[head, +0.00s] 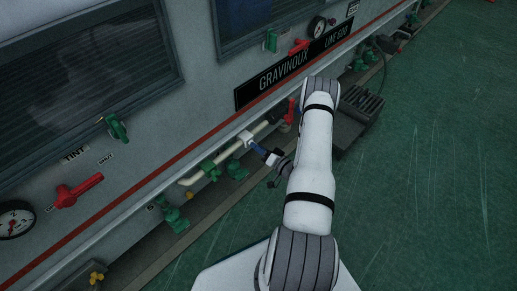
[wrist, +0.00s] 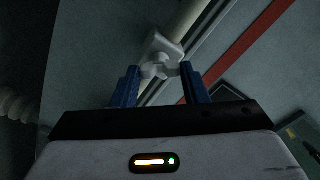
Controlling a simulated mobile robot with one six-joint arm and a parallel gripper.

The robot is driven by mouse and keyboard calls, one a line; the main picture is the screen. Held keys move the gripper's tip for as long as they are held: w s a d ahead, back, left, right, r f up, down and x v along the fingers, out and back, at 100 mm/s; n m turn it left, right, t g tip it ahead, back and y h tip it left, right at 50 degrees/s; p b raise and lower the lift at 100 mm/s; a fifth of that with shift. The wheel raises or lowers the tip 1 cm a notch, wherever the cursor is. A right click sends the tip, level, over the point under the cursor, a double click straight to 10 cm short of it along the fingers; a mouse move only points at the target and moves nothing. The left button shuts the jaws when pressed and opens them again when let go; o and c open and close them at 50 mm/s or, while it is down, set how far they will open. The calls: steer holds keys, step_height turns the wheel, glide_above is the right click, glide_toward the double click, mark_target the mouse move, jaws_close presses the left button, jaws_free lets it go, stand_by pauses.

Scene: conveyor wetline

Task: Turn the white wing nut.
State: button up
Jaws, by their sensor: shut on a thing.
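The white wing nut (wrist: 158,68) sits on a white clamp block (wrist: 163,48) around a pale pipe. In the wrist view it lies at the upper middle, between the blue fingers of my gripper (wrist: 160,82). The fingers are shut on the wing nut; their exact contact is dim and hard to make out. In the head view the white clamp block (head: 245,138) shows on the pipe low on the machine's side. My gripper (head: 256,145) reaches it from the right with its blue fingers. The wing nut itself is hidden or too small to tell there.
The cream pipe (head: 192,180) runs along the machine's foot, with green valves (head: 209,170) to the left and a red handle (head: 290,110) to the right. A dark motor-like unit (head: 359,104) stands behind my arm. The green floor (head: 430,180) at right is clear.

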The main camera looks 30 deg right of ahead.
steer(key=shift+s+a+f+m, duration=0.1)
steer(key=shift+a+f+m, duration=0.1)
steer(key=shift+m, duration=0.5)
steer(key=o, duration=1)
steer(key=shift+d+r, duration=0.1)
steer(key=shift+r, duration=0.05)
steer(key=p+v, duration=0.2)
steer(key=v, duration=0.5)
steer(key=shift+s+d+p, duration=0.15)
steer(key=shift+s+p, duration=0.15)
